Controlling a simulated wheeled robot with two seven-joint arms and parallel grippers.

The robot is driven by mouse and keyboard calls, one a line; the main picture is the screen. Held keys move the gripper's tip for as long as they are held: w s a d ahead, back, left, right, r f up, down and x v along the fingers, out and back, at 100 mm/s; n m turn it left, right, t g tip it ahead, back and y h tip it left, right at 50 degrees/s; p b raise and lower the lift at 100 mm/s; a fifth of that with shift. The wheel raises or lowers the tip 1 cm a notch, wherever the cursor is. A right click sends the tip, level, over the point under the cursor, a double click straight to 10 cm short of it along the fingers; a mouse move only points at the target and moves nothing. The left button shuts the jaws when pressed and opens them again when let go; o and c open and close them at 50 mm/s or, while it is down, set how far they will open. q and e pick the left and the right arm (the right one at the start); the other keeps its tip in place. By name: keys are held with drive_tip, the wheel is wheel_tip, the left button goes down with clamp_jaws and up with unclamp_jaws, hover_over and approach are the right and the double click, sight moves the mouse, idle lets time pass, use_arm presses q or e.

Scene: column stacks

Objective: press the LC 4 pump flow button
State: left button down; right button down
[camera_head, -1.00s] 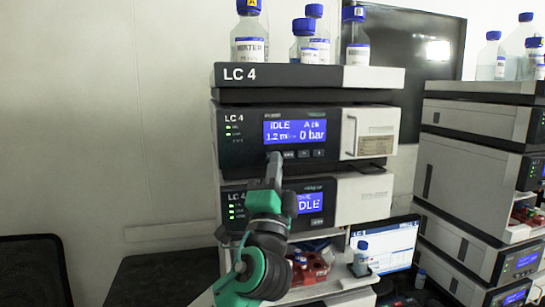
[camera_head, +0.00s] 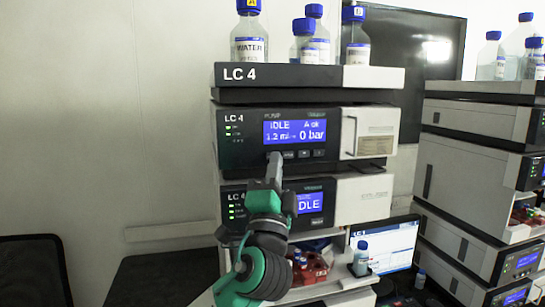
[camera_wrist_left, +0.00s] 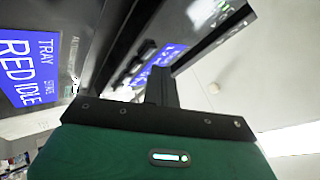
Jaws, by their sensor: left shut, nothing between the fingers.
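The LC 4 stack's pump module (camera_head: 240,155) has a blue display (camera_head: 295,131) reading IDLE, 1.2 ml and 0 bar. A row of small buttons (camera_head: 304,154) sits under that display. My left gripper (camera_head: 274,157) is shut and empty, its tip at the left end of this row, covering what lies behind it. I cannot tell whether the tip touches the panel. In the left wrist view the shut fingers (camera_wrist_left: 160,85) point at the pump front, with its buttons (camera_wrist_left: 137,68) and tilted display (camera_wrist_left: 168,55) just beyond. My right gripper is not in view.
Below the pump is another LC 4 module (camera_head: 235,203) with its own display. Bottles (camera_head: 250,40) stand on the top tray (camera_head: 290,76). The wall side at left is open.

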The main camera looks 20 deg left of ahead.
use_arm(q)
drive_tip(key=shift+w+a, duration=0.1)
drive_tip(key=shift+w, duration=0.05)
drive_tip(key=shift+w+a, duration=0.15)
drive_tip(key=shift+w, duration=0.1)
drive_tip(key=shift+w+a+b, duration=0.2)
drive_tip(key=shift+w+b, duration=0.1)
drive_tip(key=shift+b, duration=0.1)
idle(0.8)
idle(0.3)
drive_tip(key=shift+s+d, duration=0.45)
drive_tip(key=shift+s, duration=0.25)
drive_tip(key=s+d, duration=0.1)
drive_tip(key=s, duration=0.1)
drive_tip(key=s+d, duration=0.1)
drive_tip(key=s, duration=0.1)
drive_tip(key=shift+d, duration=0.4)
idle(0.5)
